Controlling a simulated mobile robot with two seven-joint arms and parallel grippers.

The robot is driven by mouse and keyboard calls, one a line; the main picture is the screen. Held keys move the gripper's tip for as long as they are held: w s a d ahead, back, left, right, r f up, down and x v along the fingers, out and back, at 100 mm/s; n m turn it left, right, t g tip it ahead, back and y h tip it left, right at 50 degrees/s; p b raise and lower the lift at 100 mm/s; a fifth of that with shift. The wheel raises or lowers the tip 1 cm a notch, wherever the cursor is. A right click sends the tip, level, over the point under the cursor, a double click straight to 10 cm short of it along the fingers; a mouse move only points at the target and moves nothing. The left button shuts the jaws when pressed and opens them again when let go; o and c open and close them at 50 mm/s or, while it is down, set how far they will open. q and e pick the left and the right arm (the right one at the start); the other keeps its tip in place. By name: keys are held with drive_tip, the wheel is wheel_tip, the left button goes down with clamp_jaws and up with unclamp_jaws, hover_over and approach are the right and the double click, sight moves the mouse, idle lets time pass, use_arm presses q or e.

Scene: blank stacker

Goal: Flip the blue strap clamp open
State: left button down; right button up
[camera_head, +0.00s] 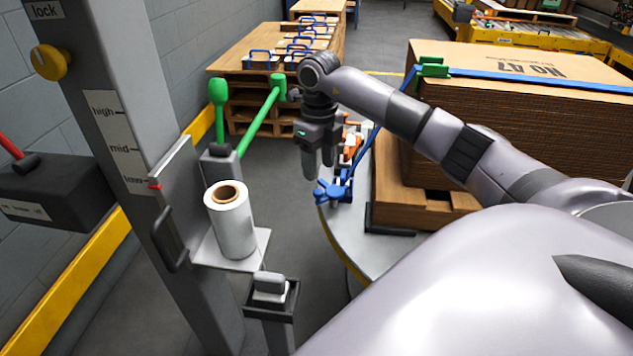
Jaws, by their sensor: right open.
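The blue strap clamp (333,191) sits at the rim of the round grey turntable (347,240), low in the middle of the head view. A blue strap (368,145) runs from it up to a green corner piece on the stacked cardboard. My right gripper (318,170) points down just above and slightly left of the clamp. Its two fingers are apart with nothing between them, and I see a small gap to the clamp. Whether the clamp's lever is up or down is too small to tell. My left gripper is not in view.
Stacked cardboard (480,120) on a brown pallet (400,200) stands right of the clamp. Left are a grey column (120,100), a white film roll (232,225) and green-handled levers (262,120). Pallets with blue-handled items (262,60) stand behind.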

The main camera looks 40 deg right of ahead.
sight(318, 191)
wheel_tip(318, 191, down, 6)
drive_tip(key=shift+r+b, duration=0.25)
drive_tip(key=shift+b, duration=0.75)
drive_tip(key=shift+f, duration=0.45)
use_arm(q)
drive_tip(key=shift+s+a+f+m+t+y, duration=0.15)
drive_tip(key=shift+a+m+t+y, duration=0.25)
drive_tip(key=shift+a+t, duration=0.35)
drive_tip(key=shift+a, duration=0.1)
use_arm(e)
clamp_jaws()
